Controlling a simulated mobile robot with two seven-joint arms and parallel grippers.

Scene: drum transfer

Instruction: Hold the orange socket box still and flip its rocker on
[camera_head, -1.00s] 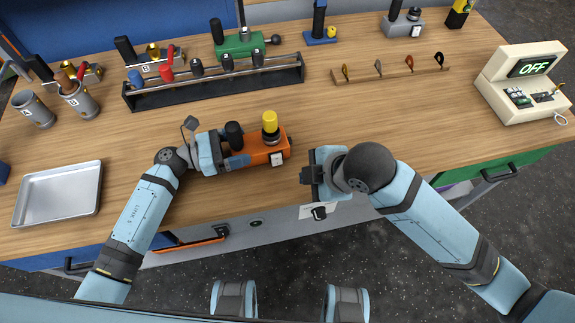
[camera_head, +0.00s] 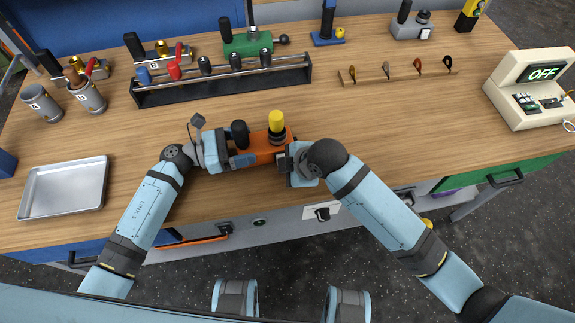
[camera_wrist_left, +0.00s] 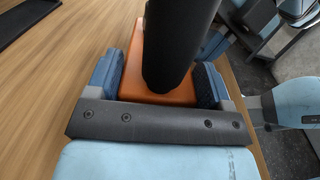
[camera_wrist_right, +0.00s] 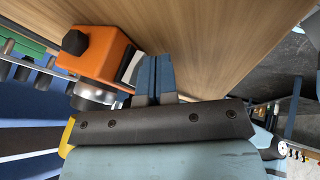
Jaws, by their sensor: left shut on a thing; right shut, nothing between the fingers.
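The orange socket box (camera_head: 262,153) stands on the bench near its front edge, with a black post (camera_head: 240,134) and a yellow-topped plug (camera_head: 276,122) on top. My left gripper (camera_head: 226,155) is shut on the box's left end; in the left wrist view the box (camera_wrist_left: 158,97) sits between both fingers (camera_wrist_left: 160,85). My right gripper (camera_head: 287,162) is shut and empty at the box's right end. In the right wrist view its closed fingers (camera_wrist_right: 154,78) are beside the box (camera_wrist_right: 98,57); I cannot tell whether they touch. The rocker is mostly hidden by the right gripper.
A display unit (camera_head: 534,90) reading OFF stands at the right. A metal tray (camera_head: 64,188) lies at the left. A black rack (camera_head: 220,80) and a wooden hook strip (camera_head: 398,76) lie behind the box. The bench right of the box is clear.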

